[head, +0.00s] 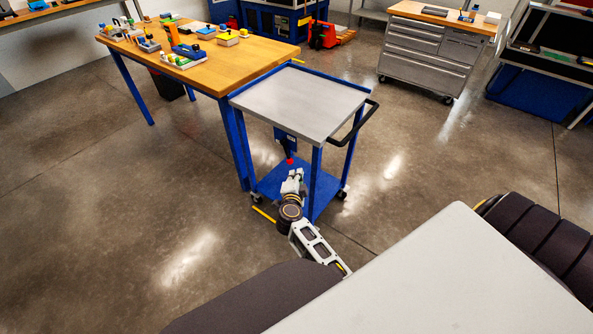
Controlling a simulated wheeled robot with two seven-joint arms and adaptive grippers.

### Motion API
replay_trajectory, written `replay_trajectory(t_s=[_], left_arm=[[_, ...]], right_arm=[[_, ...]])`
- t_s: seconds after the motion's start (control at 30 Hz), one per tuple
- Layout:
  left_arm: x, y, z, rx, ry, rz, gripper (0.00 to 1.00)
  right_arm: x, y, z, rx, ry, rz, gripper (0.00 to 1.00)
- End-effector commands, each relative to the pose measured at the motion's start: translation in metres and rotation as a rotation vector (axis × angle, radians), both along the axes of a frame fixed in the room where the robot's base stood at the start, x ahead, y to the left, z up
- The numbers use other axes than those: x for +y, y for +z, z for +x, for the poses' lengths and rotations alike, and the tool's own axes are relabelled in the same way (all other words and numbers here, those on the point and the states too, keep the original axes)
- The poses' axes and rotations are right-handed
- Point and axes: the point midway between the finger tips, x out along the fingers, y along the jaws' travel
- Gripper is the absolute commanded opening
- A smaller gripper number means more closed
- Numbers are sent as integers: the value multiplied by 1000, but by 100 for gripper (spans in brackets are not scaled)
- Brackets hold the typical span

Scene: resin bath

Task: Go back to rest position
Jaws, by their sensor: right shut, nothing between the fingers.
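My right gripper (293,181) shows near the picture's middle, at the end of my arm, which comes up from the bottom. It is shut and empty. In the picture it lies in front of the lower part of a blue cart (263,186). I cannot tell whether it touches the cart. A small red thing (289,161) shows just above the fingertips, and I cannot tell what it is. My left gripper is not in view.
The cart's grey top (300,100) is bare, with a black handle (357,126) on its right. A wooden table (235,62) with several small items adjoins it. A drawer cabinet (425,50) and a red pallet jack (323,36) stand farther back.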

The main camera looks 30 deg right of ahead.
Motion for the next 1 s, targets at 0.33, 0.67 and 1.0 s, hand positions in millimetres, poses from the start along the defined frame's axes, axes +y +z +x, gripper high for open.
replay_trajectory(t_s=[0.33,0.67,1.0], left_arm=[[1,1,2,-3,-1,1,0],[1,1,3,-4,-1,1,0],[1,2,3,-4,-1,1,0]], right_arm=[[5,2,-7,-1,0,0,0],[5,2,-7,-1,0,0,0],[9,-9,-7,16,37,-46,0]])
